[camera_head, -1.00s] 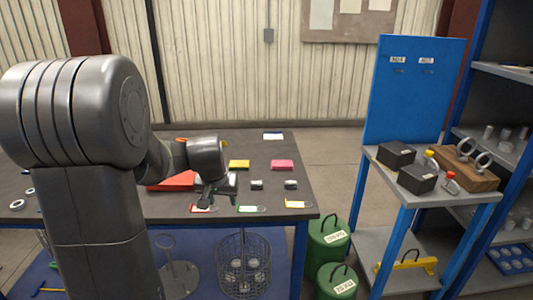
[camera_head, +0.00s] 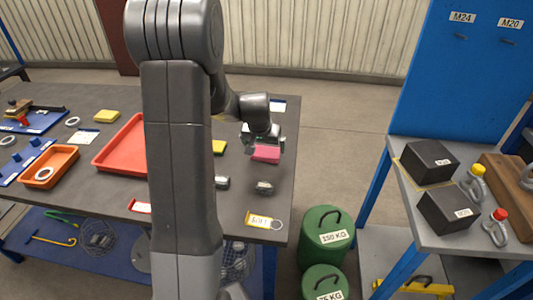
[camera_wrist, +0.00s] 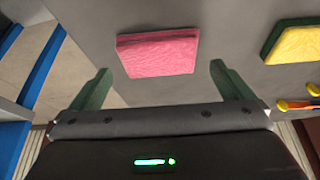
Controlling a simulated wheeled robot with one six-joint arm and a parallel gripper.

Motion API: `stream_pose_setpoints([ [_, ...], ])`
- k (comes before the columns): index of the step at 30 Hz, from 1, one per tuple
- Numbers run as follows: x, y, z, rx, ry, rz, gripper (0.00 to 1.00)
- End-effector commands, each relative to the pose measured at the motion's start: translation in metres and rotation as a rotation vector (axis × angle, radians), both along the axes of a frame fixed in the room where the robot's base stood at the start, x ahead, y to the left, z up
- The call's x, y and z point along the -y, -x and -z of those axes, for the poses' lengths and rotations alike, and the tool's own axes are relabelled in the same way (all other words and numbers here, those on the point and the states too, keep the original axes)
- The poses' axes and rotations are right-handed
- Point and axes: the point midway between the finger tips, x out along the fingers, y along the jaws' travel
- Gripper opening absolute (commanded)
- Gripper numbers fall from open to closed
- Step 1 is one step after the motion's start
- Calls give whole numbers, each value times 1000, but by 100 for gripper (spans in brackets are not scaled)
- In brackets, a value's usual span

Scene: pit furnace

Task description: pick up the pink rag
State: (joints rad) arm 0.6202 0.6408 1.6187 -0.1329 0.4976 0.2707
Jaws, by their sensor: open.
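The pink rag (camera_head: 265,153) is a flat, folded rectangle lying on the dark grey table (camera_head: 284,190) near its right edge. In the wrist view the pink rag (camera_wrist: 158,53) lies ahead of my gripper, roughly centred between the two green fingers. My gripper (camera_head: 262,142) is right above or just behind the rag in the head view; the exact gap is hard to tell. In the wrist view my gripper (camera_wrist: 160,84) is open with nothing between its fingers.
A yellow rag with a green underside (camera_wrist: 296,45) lies to the right in the wrist view, near orange-handled tools (camera_wrist: 298,104). A red tray (camera_head: 122,146) and a small metal part (camera_head: 264,187) are on the table. Green weights (camera_head: 325,232) stand on the floor beside it.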

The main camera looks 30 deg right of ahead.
Motion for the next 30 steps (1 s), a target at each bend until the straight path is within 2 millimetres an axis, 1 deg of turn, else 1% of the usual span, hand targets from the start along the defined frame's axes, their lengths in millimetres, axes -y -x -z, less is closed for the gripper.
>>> stream_pose_setpoints([
  [4, 9, -6, 16, -3, -2, 1, 100],
  [6, 11, -8, 24, -3, -2, 1, 100],
  [9, 13, -10, 32, -1, -2, 1, 100],
  [12, 14, -11, 35, 0, -1, 1, 100],
  [18, 14, -12, 36, -1, -1, 0, 100],
  [19, 14, -12, 36, -1, -1, 0, 98],
  [21, 14, -12, 36, -1, -1, 0, 84],
  [24, 14, -12, 36, -1, -1, 0, 68],
  [30, 14, -12, 35, 0, 0, 0, 67],
])
